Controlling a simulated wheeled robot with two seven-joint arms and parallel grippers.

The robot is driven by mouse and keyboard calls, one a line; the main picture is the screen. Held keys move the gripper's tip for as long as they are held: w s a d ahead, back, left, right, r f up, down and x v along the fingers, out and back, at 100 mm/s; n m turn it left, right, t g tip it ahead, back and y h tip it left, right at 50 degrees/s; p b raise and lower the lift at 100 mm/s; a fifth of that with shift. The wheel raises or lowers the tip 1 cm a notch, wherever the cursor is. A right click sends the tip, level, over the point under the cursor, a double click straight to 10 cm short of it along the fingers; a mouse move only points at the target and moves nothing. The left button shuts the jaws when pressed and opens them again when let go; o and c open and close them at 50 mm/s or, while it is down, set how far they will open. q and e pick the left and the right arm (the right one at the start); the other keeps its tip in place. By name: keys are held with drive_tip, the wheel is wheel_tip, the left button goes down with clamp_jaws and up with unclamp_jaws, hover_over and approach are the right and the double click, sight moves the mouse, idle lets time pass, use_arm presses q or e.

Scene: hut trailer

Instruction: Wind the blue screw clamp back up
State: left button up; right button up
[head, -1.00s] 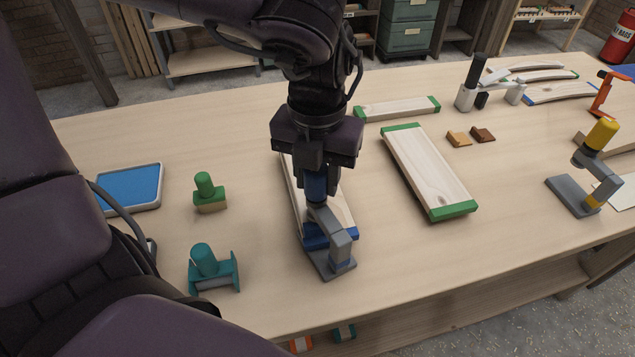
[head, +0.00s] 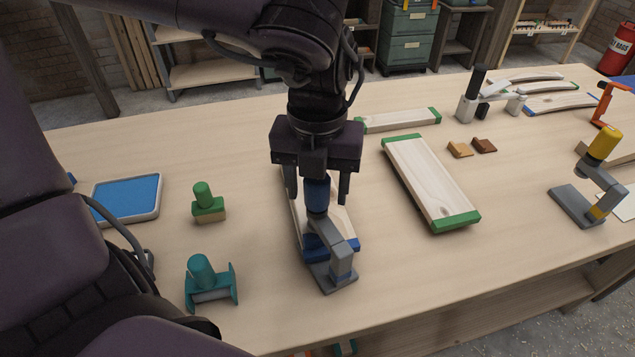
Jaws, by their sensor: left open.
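The blue screw clamp (head: 339,262) stands on the workbench, with a grey frame and base and a blue knob (head: 317,195) on top. A pale board with blue ends (head: 345,222) lies by the clamp, its near end at the clamp's base; my gripper hides part of it. My left gripper (head: 317,192) points straight down over the knob. Its two fingers are spread, one on each side of the knob, with gaps showing. The right gripper is not in view.
A board with green ends (head: 430,180) lies to the right. A yellow-topped clamp (head: 595,180) stands at far right. A green-handled block (head: 208,203), a teal-handled tool (head: 211,283) and a blue tray (head: 128,196) are on the left. The bench's front right is clear.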

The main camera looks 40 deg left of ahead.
use_arm(q)
wheel_tip(320, 180, up, 8)
drive_tip(key=shift+f, duration=0.1)
drive_tip(key=shift+s+f, duration=0.1)
idle(0.7)
